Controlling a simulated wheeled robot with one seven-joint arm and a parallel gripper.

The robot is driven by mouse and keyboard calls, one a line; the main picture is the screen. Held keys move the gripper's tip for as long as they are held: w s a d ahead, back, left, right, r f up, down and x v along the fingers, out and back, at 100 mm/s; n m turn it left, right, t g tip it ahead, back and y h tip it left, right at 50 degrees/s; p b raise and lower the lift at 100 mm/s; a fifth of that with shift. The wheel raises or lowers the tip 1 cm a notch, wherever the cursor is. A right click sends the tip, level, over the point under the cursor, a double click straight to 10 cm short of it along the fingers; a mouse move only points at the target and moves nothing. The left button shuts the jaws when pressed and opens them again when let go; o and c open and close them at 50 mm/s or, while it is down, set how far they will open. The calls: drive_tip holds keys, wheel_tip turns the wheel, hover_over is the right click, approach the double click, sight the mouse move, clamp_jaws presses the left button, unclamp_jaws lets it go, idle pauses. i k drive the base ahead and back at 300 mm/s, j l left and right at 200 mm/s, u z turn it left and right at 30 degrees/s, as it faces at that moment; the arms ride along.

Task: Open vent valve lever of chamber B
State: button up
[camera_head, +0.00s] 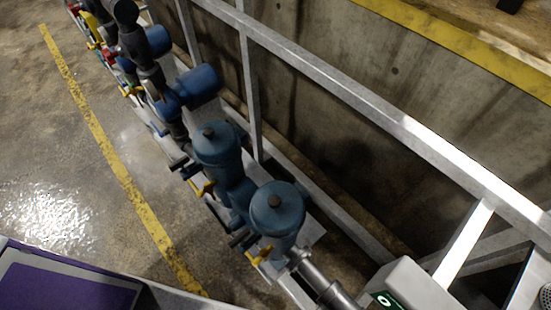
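Dark handles, one nearer (241,238) and one farther (180,163), stick out to the left near these levers. No readable chamber B label shows, so I cannot tell which lever is its vent valve, or whether it is open. My gripper is not in view.
A grey metal frame (370,110) runs along the right of the row, before a concrete wall. Blue cylinders (200,85) and dark pipe-like parts (150,55) continue up left. A grey box (420,285) is at lower right. Open floor (70,150) lies left of the yellow line.

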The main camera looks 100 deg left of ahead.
sight(200, 194)
drive_tip(key=u, duration=1.7)
drive_tip(key=k+l+u, duration=0.2)
drive_tip(key=u, duration=0.2)
drive_tip(key=k+l+u, duration=0.1)
drive_tip(key=k+u, duration=0.25)
drive_tip(key=k+l+u, duration=0.1)
drive_tip(key=u, duration=0.3)
drive_tip(key=k+j, duration=0.15)
drive_tip(key=j, duration=0.3)
drive_tip(key=k+j+u, duration=0.1)
drive_tip(key=j, duration=0.4)
